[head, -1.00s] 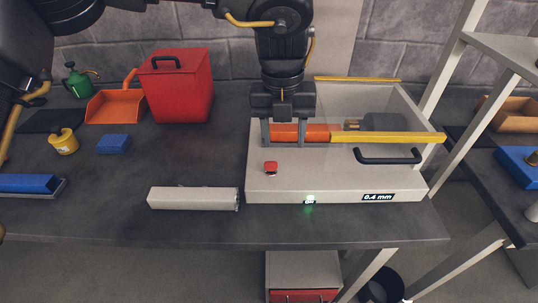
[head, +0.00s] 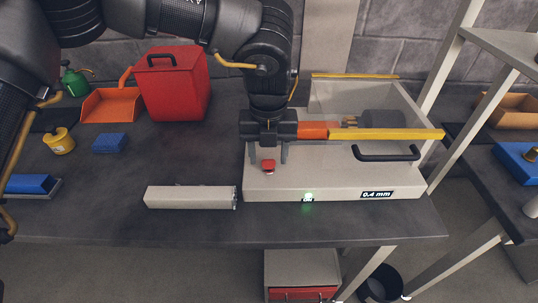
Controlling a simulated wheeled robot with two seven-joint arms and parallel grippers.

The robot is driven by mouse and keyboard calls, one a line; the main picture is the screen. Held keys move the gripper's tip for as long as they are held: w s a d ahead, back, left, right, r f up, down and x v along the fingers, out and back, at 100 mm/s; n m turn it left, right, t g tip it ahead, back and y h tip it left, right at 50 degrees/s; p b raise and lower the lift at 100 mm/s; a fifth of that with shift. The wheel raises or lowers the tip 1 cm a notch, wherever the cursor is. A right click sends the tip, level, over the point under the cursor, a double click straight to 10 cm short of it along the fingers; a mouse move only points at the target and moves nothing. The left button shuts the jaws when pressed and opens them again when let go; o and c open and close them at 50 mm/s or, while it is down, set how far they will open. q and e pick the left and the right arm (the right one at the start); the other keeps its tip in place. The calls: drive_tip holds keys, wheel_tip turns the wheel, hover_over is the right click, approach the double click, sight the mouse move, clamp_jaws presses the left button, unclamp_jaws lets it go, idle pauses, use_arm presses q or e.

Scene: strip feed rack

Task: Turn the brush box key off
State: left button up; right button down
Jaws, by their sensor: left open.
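The brush box (head: 330,183) is a cream, open-topped box on the bench with a black handle and a "0.4 mm" label on its front. A small red key (head: 268,167) sits on its top at the left. A green light (head: 308,197) glows on its front face. My left gripper (head: 268,158) points down over the key, open, with one finger on each side of it in the picture. I cannot tell whether the fingers touch the key. My right gripper is not in view.
A yellow bar (head: 390,134) and an orange cylinder (head: 313,131) lie across the box. A pale rectangular bar (head: 190,197) lies left of it. A red bin (head: 175,90), an orange dustpan (head: 110,105) and a blue block (head: 110,143) stand further left. A shelf post stands at right.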

use_arm(q)
drive_tip(key=shift+f, duration=0.55)
drive_tip(key=c, duration=0.7)
drive_tip(key=shift+c, duration=1.4)
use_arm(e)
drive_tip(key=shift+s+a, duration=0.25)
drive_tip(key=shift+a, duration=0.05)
